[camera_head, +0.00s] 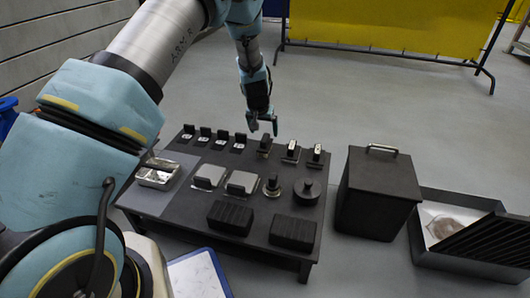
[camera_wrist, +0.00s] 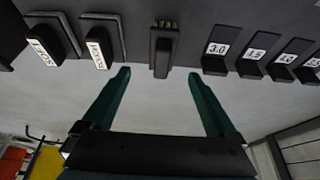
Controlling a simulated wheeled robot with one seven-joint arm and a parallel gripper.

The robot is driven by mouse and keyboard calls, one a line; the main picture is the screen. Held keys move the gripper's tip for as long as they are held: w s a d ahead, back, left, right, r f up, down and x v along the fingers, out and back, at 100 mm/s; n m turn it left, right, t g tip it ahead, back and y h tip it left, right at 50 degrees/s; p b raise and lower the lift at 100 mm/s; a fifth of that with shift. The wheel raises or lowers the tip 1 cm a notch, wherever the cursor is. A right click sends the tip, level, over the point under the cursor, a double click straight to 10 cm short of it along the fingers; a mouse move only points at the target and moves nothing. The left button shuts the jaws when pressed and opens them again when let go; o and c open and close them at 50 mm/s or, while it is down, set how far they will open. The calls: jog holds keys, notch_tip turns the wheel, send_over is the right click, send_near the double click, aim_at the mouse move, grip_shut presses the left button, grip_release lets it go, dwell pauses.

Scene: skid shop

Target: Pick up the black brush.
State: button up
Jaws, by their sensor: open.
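The black brush (camera_head: 265,144) stands in the back row of the low black table (camera_head: 255,209). In the wrist view the brush (camera_wrist: 162,52) is a narrow dark block with small pale tips at its upper end. My gripper (camera_head: 264,127) is open and empty, pointing down just above and behind the brush. In the wrist view the fingers of my gripper (camera_wrist: 158,75) are spread wide, with the brush between and beyond their tips. I see no contact with it.
Blocks labelled SOFT (camera_wrist: 42,47) and ROUGH (camera_wrist: 98,46) stand on one side of the brush. Several numbered blocks, one marked 3.0 (camera_wrist: 217,50), stand on the other. A lidded black bin (camera_head: 379,190) and a metal tray (camera_head: 158,174) are further off.

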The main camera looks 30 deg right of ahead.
aim_at(265, 139)
jog(key=b+x, duration=0.1)
jog(key=x, duration=0.4)
jog(key=shift+a+b, duration=0.1)
jog(key=shift+b, duration=0.2)
jog(key=b+x, duration=0.2)
jog(key=x, duration=0.2)
jog(key=shift+f+b, duration=0.2)
jog(key=shift+b, duration=0.2)
jog(key=shift+w+f, duration=0.2)
jog(key=shift+f, duration=0.05)
grip_shut()
